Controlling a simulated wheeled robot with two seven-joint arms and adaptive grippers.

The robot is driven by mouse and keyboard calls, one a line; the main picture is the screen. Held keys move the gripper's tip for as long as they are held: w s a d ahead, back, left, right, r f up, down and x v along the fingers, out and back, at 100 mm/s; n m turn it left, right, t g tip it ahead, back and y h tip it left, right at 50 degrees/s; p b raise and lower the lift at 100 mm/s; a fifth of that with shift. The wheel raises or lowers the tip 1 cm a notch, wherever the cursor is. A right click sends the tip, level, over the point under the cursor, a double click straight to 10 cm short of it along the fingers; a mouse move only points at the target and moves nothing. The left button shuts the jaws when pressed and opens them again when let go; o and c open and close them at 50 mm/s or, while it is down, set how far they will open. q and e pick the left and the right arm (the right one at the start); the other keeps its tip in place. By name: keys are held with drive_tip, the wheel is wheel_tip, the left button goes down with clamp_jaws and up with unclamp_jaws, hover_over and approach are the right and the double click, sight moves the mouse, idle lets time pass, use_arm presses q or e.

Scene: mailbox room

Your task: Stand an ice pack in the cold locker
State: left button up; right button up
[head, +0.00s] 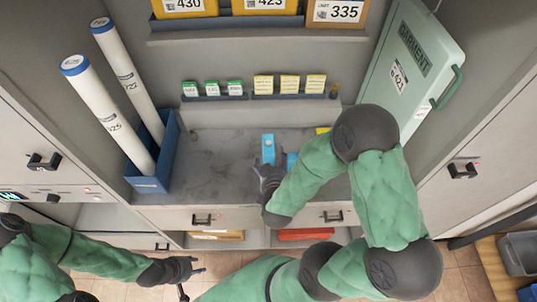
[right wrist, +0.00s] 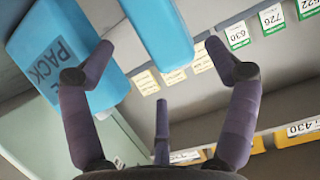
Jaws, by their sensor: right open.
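One light-blue pack (head: 268,146) stands on the grey counter in the head view. A second blue piece (head: 291,158) shows beside it, partly hidden by my right arm. In the right wrist view, a blue ice pack (right wrist: 50,48) lettered "PACK" is at the left, and a narrower blue pack (right wrist: 158,32) lies beyond the gap between the fingers. My right gripper (head: 267,172) is at the near side of the packs; its fingers (right wrist: 148,60) are spread, with nothing gripped. My left gripper (head: 188,277) is low in front of the counter; its jaw state is unclear. I cannot tell which compartment is the cold locker.
A blue bin (head: 150,184) with two white tubes (head: 108,118) stands left on the counter. A green garment case (head: 412,75) leans at the right. Small cards (head: 290,84) line the back ledge. Drawers (head: 200,217) lie below. The counter's left-middle (head: 215,160) is clear.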

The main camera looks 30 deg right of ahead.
sight(271, 148)
drive_tip(key=shift+r+b+x, duration=0.1)
drive_tip(key=shift+b+x, duration=0.4)
drive_tip(key=shift+x, duration=1.35)
drive_tip(key=shift+r+b+x, duration=0.15)
drive_tip(key=shift+b+x, duration=0.3)
drive_tip(key=shift+x, duration=1.45)
drive_tip(key=shift+w+a+r, duration=0.1)
drive_tip(key=shift+w+a, duration=0.1)
drive_tip(key=c, duration=1.7)
